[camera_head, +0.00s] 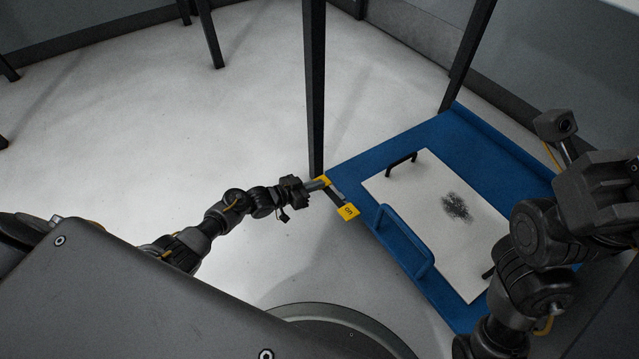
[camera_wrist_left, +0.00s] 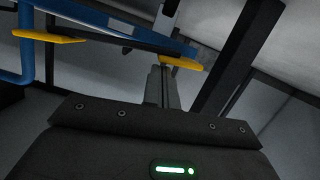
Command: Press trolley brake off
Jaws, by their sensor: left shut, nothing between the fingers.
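The blue trolley (camera_head: 395,140) stands at the right in the head view. Its brake is a dark bar with two yellow pedals at the trolley's near left corner. The near yellow pedal (camera_head: 348,212) carries the word "on"; the far yellow pedal (camera_head: 323,180) is partly hidden by my left gripper (camera_head: 320,184). In the left wrist view one yellow pedal (camera_wrist_left: 181,63) is right at the tips of my left gripper (camera_wrist_left: 164,72), and the other pedal (camera_wrist_left: 50,37) is at upper left. The left gripper is shut and empty. Whether it touches the pedal, I cannot tell.
A white panel (camera_head: 425,200) with a dark smudge and a black handle (camera_head: 401,164) lies on the trolley. A blue handle (camera_head: 404,240) runs along its near side. A dark post (camera_head: 314,80) rises at the corner.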

